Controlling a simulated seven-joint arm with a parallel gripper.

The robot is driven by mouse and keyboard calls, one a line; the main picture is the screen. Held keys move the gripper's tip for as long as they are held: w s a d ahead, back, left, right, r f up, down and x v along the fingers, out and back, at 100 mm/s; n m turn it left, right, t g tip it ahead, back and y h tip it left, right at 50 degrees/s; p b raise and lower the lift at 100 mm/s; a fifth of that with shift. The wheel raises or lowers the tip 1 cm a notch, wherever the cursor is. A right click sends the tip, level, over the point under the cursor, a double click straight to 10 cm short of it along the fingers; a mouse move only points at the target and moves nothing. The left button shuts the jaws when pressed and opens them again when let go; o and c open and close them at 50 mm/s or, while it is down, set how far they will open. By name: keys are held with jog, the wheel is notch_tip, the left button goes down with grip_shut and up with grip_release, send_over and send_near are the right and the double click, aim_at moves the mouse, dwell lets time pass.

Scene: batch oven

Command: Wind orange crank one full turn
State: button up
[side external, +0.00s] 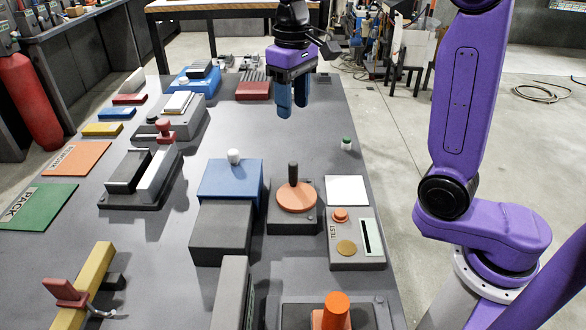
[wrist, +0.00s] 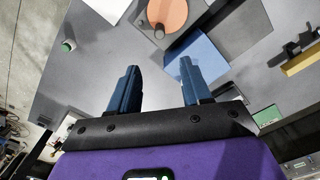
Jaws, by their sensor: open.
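The orange crank is a round orange disc (side external: 297,197) on a dark grey base (side external: 292,222), with a dark upright handle (side external: 293,173) standing on it. It stands right of the middle of the table in the side external view. In the wrist view the orange disc (wrist: 168,14) is at the top, partly cut off, with the handle's end (wrist: 159,31) at its lower edge. My gripper (side external: 293,108) is up over the far part of the table, beyond the crank and apart from it. Its blue fingers (wrist: 158,72) are open with nothing between them.
A blue block (side external: 230,178) with a dark front stands left of the crank. A white plate (side external: 346,190) and a grey test panel (side external: 356,255) lie to the right. A small green-topped white knob (side external: 346,143) stands near the right edge. An orange knob (side external: 336,310) is at the front.

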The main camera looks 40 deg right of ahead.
aim_at(293, 163)
notch_tip(293, 163, down, 18)
jog(key=n, duration=0.6)
jog(key=shift+r+n, duration=0.25)
jog(key=shift+n, duration=0.15)
grip_shut()
